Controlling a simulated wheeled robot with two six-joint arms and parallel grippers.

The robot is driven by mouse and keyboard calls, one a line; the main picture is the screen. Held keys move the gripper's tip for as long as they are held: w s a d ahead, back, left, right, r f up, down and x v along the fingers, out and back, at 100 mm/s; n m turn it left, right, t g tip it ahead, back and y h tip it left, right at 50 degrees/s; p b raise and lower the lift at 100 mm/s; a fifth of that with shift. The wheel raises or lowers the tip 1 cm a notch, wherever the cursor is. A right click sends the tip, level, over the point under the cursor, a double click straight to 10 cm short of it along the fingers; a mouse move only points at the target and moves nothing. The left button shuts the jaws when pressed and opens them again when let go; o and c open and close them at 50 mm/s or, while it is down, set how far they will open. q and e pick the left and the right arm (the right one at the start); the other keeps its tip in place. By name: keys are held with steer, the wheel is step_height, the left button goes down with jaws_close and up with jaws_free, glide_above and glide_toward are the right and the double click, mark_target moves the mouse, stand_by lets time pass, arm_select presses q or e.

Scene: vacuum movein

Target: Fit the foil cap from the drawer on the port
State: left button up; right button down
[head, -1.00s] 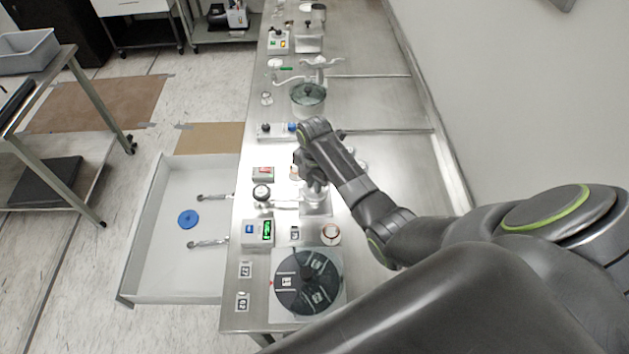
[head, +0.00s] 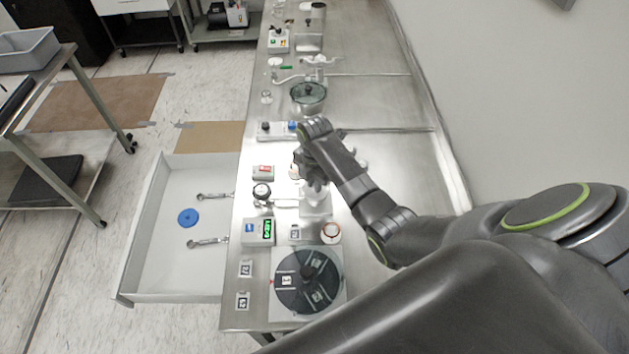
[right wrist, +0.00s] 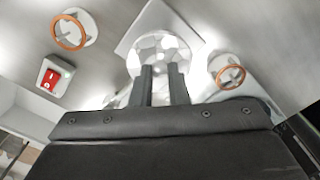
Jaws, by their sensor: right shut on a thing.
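My right gripper (right wrist: 163,88) is shut on a crinkled, faceted silvery piece that looks like the foil cap (right wrist: 160,48). In the right wrist view the cap is at the fingertips, over a pale square plate (right wrist: 138,28). In the head view my right arm reaches in from the right and the gripper points down over the plate (head: 317,207) on the bench. The port under the cap is mostly hidden, so I cannot tell whether the cap touches it. The drawer (head: 150,250) stands open at the bench's left side. My left gripper is not in view.
A glass-lidded pot (head: 308,95) stands farther back.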

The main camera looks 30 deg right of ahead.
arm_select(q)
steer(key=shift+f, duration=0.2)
arm_select(e)
steer(key=shift+f, duration=0.5)
stand_by(0.3)
steer(key=c, duration=1.3)
jaws_free()
